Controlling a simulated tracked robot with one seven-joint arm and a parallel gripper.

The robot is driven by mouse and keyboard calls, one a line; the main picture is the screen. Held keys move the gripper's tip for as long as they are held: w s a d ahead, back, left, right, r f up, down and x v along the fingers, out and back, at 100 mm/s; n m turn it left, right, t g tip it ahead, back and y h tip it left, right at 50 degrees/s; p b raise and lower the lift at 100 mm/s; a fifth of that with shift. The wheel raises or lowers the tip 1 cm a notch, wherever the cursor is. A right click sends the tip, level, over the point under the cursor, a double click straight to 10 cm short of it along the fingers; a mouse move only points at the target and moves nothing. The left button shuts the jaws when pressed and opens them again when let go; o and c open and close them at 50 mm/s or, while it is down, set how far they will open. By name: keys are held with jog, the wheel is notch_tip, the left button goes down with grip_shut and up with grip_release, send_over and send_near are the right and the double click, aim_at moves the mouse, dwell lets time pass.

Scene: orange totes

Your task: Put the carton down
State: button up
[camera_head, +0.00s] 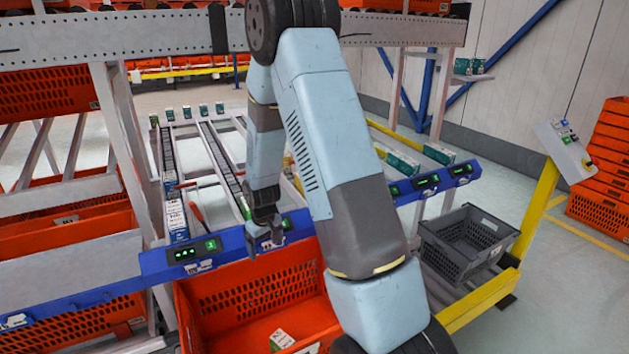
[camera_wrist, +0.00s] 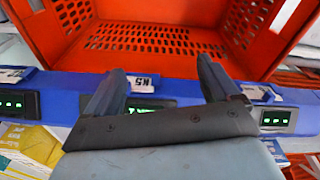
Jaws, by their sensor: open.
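A small white and green carton (camera_head: 281,340) lies in the orange tote (camera_head: 250,290) at the bottom of the head view, low near the front edge of the picture. My gripper (camera_head: 265,245) points down over the blue rail at the back of this tote, above and apart from the carton. In the wrist view my gripper (camera_wrist: 160,68) has its two fingers spread with nothing between them. The orange tote (camera_wrist: 185,60) also fills the top of the wrist view; I cannot make out the carton there.
A blue rail (camera_head: 225,247) with lit green displays runs behind the tote. White and blue cartons (camera_head: 176,217) stand in a lane at left. An empty dark grey crate (camera_head: 440,242) sits at right. Orange totes (camera_head: 605,150) are stacked far right.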

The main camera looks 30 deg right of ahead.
jog(key=s+r+m+t, duration=0.1)
jog(key=s+r, duration=0.4)
jog(key=r, duration=0.7)
jog(key=s+r+t, duration=0.1)
jog(key=s+r, duration=0.4)
jog(key=r, duration=0.7)
jog(key=s+r+m+t, duration=0.1)
jog(key=s+r, duration=0.4)
jog(key=s, duration=0.5)
jog(key=s+d+r+m+t, duration=0.1)
jog(key=s+r, duration=0.5)
jog(key=s, duration=0.3)
jog(key=shift+s+d+r, duration=0.15)
jog(key=shift+s+r, duration=0.15)
jog(key=shift+s, duration=0.05)
